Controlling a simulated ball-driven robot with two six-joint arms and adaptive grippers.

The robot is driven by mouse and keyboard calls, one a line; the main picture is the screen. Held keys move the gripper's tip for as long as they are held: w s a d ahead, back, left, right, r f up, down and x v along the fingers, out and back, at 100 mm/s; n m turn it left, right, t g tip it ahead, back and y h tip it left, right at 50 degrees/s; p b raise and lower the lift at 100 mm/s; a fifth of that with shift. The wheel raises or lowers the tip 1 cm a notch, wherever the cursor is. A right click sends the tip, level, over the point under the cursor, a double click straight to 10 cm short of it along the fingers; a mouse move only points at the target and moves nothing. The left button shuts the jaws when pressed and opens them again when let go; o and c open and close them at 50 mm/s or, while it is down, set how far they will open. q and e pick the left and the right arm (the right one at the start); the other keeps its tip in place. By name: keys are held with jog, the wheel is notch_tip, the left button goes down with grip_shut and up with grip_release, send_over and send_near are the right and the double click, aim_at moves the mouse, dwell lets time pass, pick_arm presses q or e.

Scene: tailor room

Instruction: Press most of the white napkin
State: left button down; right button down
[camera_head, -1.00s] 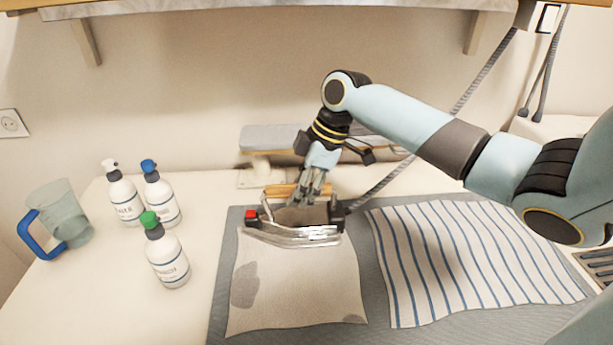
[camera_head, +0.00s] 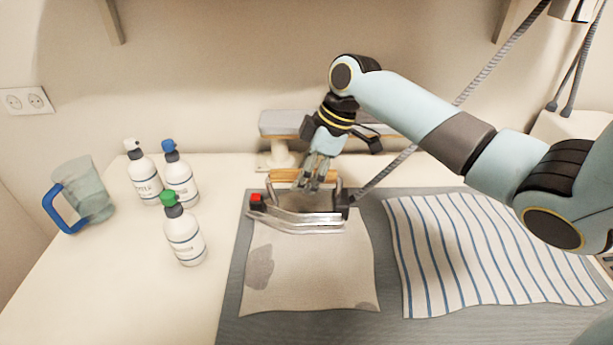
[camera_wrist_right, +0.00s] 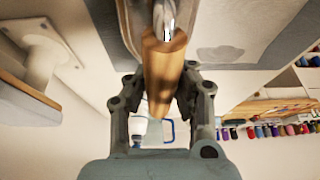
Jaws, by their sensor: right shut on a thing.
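The white napkin (camera_head: 315,270) lies on the grey pressing mat (camera_head: 385,325), with a grey patch on its left side. The iron (camera_head: 300,217), silver with a red button and a wooden handle, is at the napkin's far edge. Whether its soleplate touches the cloth I cannot tell. My right gripper (camera_head: 312,183) is shut on the iron's wooden handle, which also shows between the fingers in the right wrist view (camera_wrist_right: 163,75). My left gripper is not in view.
A blue-striped cloth (camera_head: 490,250) lies to the right on the mat. Several spray bottles, including a green-capped one (camera_head: 185,235), and a blue-handled jug (camera_head: 85,195) stand at left. A small padded board (camera_head: 285,124) stands behind the iron. A grey cord (camera_head: 390,172) rises from the iron.

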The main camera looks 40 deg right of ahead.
jog(key=shift+a+r, duration=0.1)
jog(key=shift+r, duration=0.05)
jog(key=shift+s+a+p, duration=1.25)
jog(key=shift+s+p, duration=0.3)
jog(key=shift+p, duration=0.1)
jog(key=s+a+p, duration=0.3)
jog(key=s, duration=0.1)
jog(key=shift+a, duration=0.2)
dwell(0.6)
jog(key=s+a, duration=0.6)
jog(key=s, duration=0.1)
jog(key=shift+p, duration=0.45)
dwell(1.3)
jog(key=shift+r, duration=0.1)
notch_tip(320, 180, up, 7)
dwell(1.1)
